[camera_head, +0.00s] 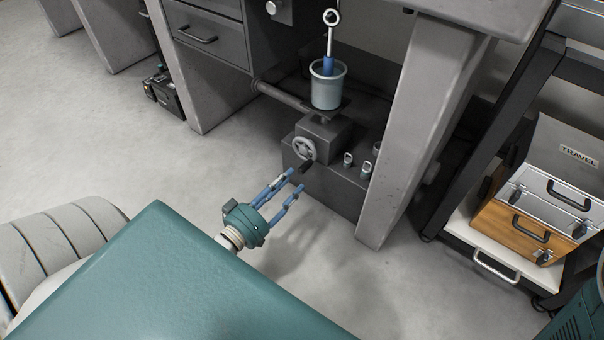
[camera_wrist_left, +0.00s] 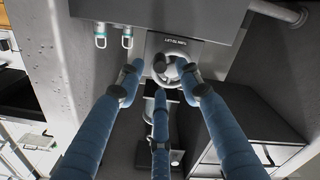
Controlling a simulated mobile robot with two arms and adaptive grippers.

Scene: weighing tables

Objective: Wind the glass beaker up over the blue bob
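The glass beaker (camera_head: 326,93) stands upright on the small platform of a grey lifting stand (camera_head: 332,188). The blue bob (camera_head: 328,65) hangs upright under a rod with a ring; its lower end is at the beaker's mouth, and I cannot tell how deep it sits. The stand's handwheel (camera_head: 304,149) with its dark crank knob (camera_head: 308,166) faces my left gripper (camera_head: 295,179). That gripper is open and empty, fingertips just short of the wheel. In the left wrist view the wheel (camera_wrist_left: 178,86) and knob (camera_wrist_left: 160,63) show beyond the spread fingers. My right gripper is out of view.
A grey table leg (camera_head: 410,130) stands right of the stand, a drawer cabinet (camera_head: 208,38) to the left. Small ringed weights (camera_head: 366,168) sit on the stand's base. Cases (camera_head: 535,225) lie on a cart at the right.

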